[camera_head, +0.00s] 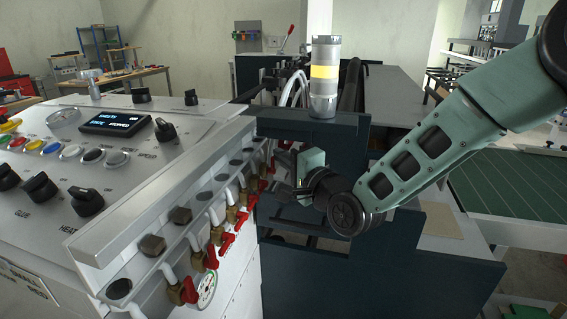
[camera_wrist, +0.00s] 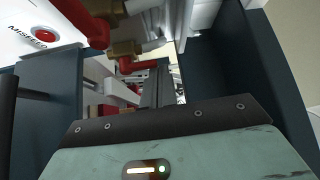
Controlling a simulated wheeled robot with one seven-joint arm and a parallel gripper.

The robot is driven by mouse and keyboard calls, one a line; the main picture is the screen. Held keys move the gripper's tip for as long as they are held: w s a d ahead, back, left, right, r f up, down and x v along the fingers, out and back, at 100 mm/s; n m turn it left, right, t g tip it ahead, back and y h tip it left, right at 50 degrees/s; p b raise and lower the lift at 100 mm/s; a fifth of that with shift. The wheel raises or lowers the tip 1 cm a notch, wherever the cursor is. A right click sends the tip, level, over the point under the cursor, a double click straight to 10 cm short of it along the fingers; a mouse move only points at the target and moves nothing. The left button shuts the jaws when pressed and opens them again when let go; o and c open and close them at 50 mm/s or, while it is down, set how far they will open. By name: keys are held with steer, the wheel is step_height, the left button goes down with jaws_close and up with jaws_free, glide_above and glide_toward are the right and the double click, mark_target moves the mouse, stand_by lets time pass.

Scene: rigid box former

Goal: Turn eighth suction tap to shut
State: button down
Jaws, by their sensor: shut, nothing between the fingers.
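A row of brass taps with red handles runs along the manifold (camera_head: 190,235) on the machine's side. The nearest tap (camera_head: 182,291) is at lower left and the row recedes toward my gripper (camera_head: 275,191), which is at the far end of the row. The far taps are small and partly hidden, so I cannot tell which is the eighth or its exact handle angle. In the wrist view, my gripper (camera_wrist: 157,72) is shut and empty, its fingers pointing up the picture. A brass tap (camera_wrist: 125,48) with a red handle (camera_wrist: 137,66) shows just beyond and left of the fingers.
A second brass tap (camera_wrist: 108,8) with a red handle is at the top. A dark blue machine frame (camera_head: 325,235) stands close beside and below my gripper. A lamp tower (camera_head: 323,90) rises behind it. The control panel (camera_head: 85,150) is at left. A red misfeed button (camera_wrist: 42,33) shows in the wrist view.

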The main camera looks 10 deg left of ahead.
steer(key=shift+s+f+b, duration=0.1)
steer(key=shift+f+b, duration=0.1)
steer(key=shift+b, duration=0.3)
steer(key=s+n+y+b, duration=0.1)
steer(key=n+b, duration=0.3)
steer(key=b, duration=0.5)
steer(key=s+f+n+g+y+b, duration=0.1)
steer(key=n+y+b, duration=0.3)
steer(key=b, duration=0.5)
steer(key=s+f+n+g+y+b, duration=0.1)
steer(key=n+y+b, duration=0.2)
steer(key=b, duration=0.6)
steer(key=shift+s+a+n, duration=0.15)
steer(key=shift+n, duration=1.25)
steer(key=shift+s+f+b, duration=0.15)
steer(key=shift+f+b, duration=0.45)
steer(key=shift+b, duration=0.3)
steer(key=s+d, duration=0.5)
steer(key=d, duration=0.6)
steer(key=shift+s+d, duration=0.25)
steer(key=shift+d, duration=0.15)
